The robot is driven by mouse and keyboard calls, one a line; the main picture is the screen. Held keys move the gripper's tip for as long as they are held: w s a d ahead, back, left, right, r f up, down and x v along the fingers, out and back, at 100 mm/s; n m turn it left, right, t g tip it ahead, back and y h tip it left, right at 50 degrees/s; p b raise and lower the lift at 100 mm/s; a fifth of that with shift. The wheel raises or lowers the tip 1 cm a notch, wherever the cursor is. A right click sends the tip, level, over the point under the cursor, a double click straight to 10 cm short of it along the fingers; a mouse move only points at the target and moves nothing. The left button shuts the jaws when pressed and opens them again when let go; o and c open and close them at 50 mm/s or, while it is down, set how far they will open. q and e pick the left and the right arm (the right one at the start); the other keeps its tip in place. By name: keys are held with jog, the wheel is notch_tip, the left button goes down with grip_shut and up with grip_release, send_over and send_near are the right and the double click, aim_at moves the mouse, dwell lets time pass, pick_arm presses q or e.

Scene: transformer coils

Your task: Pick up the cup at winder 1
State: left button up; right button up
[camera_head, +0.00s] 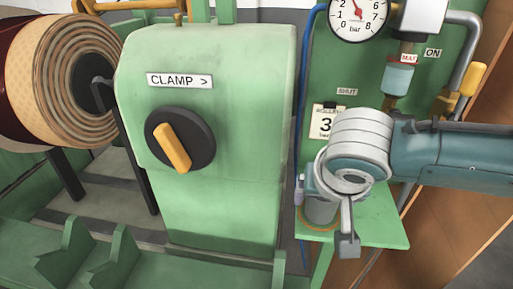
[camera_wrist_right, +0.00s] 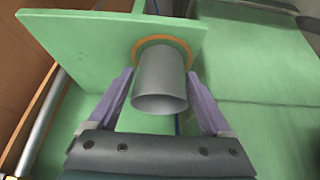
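The cup (camera_head: 320,212) is a plain grey metal cylinder standing on a small green shelf, inside an orange ring. In the head view my right arm partly covers it. In the right wrist view the cup (camera_wrist_right: 162,82) sits between the two purple fingers of my right gripper (camera_wrist_right: 161,74). The fingers are open, one on each side of the cup, with narrow gaps showing. In the head view the right gripper (camera_head: 318,198) is at the cup, largely hidden behind my wrist. My left gripper is not in view.
The green shelf (camera_head: 385,228) juts from a panel with a pressure gauge (camera_head: 358,14), a card marked 3 (camera_head: 325,122) and a yellow-handled lever (camera_head: 473,78). To the left stand a green housing with a clamp knob (camera_head: 180,138) and a wound coil (camera_head: 65,80).

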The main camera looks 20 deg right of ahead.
jog(key=c, duration=1)
jog(key=shift+r, duration=0.1)
